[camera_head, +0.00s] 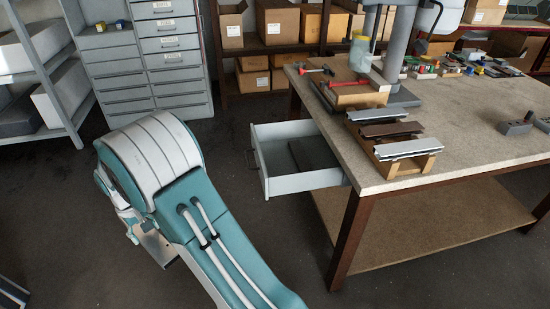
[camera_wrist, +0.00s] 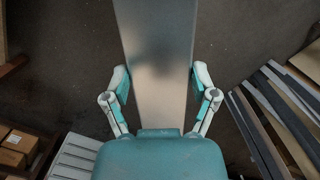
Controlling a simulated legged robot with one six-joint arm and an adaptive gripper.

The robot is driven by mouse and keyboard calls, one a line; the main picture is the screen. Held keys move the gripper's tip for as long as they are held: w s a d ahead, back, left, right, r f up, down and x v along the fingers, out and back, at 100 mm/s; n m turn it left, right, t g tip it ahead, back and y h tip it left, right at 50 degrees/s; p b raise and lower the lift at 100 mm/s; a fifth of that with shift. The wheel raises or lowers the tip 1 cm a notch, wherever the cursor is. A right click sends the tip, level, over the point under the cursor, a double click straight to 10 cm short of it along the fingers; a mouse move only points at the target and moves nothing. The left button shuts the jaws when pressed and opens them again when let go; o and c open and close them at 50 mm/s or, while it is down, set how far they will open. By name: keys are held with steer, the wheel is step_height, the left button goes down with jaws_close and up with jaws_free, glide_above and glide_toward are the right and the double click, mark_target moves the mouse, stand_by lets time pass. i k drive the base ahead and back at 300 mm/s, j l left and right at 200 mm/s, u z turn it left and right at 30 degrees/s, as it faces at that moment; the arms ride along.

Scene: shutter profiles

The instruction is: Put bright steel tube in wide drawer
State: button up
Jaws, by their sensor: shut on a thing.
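My gripper (camera_wrist: 160,78) is shut on a long, smooth grey metal piece (camera_wrist: 155,35), which looks like the bright steel tube. Its two fingers lie along the sides of the piece, which runs off the top of the wrist view. In the head view my gripper (camera_head: 127,215) hangs at the left of my arm, and part of the held piece (camera_head: 158,246) shows beside the arm; the rest is hidden. A pale grey drawer (camera_head: 305,181) stands pulled out under the workbench, to the right of my arm. A dark flat thing (camera_head: 312,153) lies inside it.
The workbench (camera_head: 480,125) carries a wooden rack (camera_head: 410,168) with several metal profiles near its left edge. A grey drawer cabinet (camera_head: 145,60) and shelves with cardboard boxes (camera_head: 278,22) stand behind. Bare floor (camera_head: 232,130) lies between my arm and the drawer.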

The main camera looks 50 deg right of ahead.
mark_target(277, 164)
steer(key=i+l+z, duration=0.1)
steer(key=z, duration=0.35)
steer(key=i+z, duration=0.25)
steer(key=z, duration=0.15)
steer(key=i+z, duration=0.2)
steer(key=z, duration=0.25)
